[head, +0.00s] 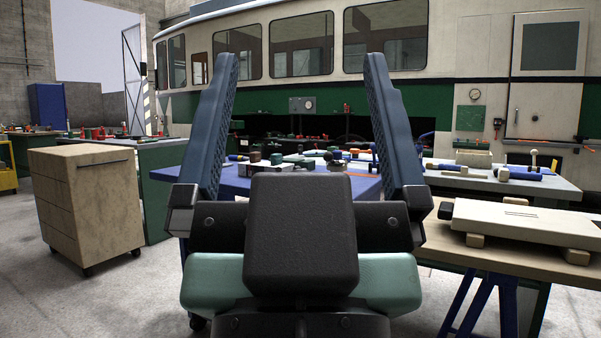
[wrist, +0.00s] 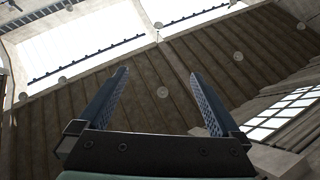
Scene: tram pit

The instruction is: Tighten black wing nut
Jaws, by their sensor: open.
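My gripper (head: 301,58) stands upright and close in the middle of the head view, its two dark blue fingers wide apart. It is open, with nothing between the fingers. The wrist view also shows my gripper (wrist: 160,73) open and empty against the roof and skylights. I cannot make out a black wing nut in either view. The small parts on the benches are too small to tell apart, and my gripper hides part of them.
A blue-topped bench (head: 330,188) with small parts stands ahead, partly behind my gripper. A wooden bench (head: 460,222) with a pale board (head: 520,222) is at right. A wooden drawer cabinet (head: 88,205) stands left. A green and cream tram (head: 290,97) fills the back.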

